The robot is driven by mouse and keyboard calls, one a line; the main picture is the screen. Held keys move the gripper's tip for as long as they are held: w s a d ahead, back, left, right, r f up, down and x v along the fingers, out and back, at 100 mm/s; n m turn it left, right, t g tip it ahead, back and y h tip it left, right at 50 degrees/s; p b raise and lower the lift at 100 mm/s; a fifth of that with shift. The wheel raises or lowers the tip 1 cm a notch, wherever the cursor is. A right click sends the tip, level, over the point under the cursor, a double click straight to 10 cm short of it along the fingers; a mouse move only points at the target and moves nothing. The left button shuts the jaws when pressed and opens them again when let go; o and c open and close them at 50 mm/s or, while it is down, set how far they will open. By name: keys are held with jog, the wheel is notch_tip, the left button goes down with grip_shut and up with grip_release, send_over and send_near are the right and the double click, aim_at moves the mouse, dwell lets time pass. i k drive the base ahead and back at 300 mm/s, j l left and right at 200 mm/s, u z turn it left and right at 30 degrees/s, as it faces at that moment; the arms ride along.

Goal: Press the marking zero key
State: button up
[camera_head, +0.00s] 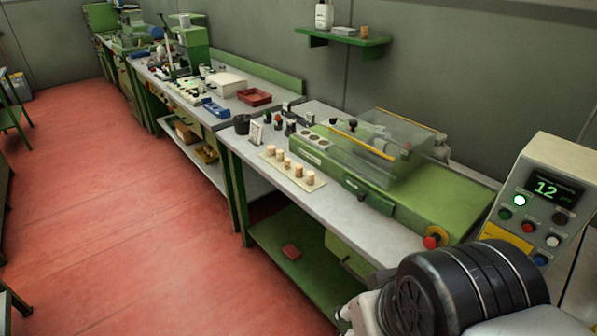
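A beige control box (568,157) stands at the right with a dark display (545,188) reading 12 in pale green. Below the display are a lit whitish-green lamp or key (519,200), a dark green key (505,214), a red key (528,228), a black key (560,218), a white key (553,241) and a blue key (540,260). Their labels are too small to read, so I cannot tell which is the marking zero key. My arm's black joint shows at the bottom right, in front of the box's lower part. My gripper is not in view.
A green machine (450,205) with a clear cover (385,135) and a red knob (435,238) sits on the grey bench (262,185), left of the box. Several corks stand on a pale board (268,156). A wall shelf (345,38) hangs behind. The red floor (130,200) is open at left.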

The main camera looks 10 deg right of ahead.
aim_at(552, 241)
jog(key=k+l+z, duration=0.1)
jog(key=z, duration=0.3)
jog(key=l+z, duration=0.1)
jog(key=z, duration=0.25)
jog(key=l+z, duration=0.15)
jog(key=z, duration=0.25)
jog(key=k+l+z, duration=0.1)
jog(key=z, duration=0.25)
jog(key=l, duration=0.1)
